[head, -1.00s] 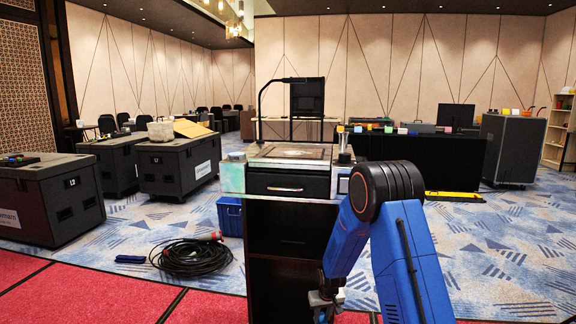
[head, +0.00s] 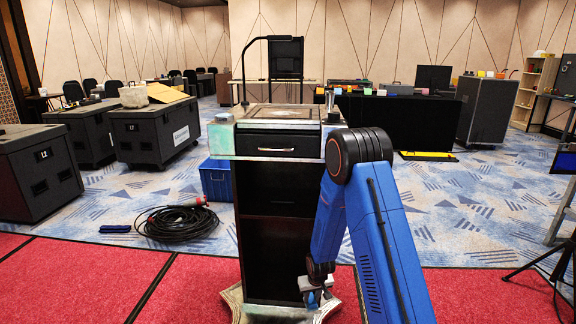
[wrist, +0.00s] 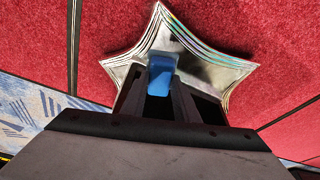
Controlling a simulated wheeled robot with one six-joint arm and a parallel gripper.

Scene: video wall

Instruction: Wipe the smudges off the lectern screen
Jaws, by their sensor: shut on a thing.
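The lectern (head: 243,235) stands upright in front of me, a dark cabinet with a drawer and a star-shaped silver base (wrist: 215,70). Its screen (head: 285,112) lies in the top, seen at a shallow slant with a pale patch on it; single smudges cannot be made out. My gripper (head: 318,292) hangs low in front of the lectern's foot, well below the screen. In the wrist view my gripper (wrist: 160,92) is shut on a small blue block-like thing (wrist: 162,70), above the silver base. Whether it is a sponge or cloth I cannot tell.
A coiled black cable (head: 178,222) lies on the floor. Black cases (head: 150,145) stand farther left. A tripod leg (head: 530,262) stands right.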

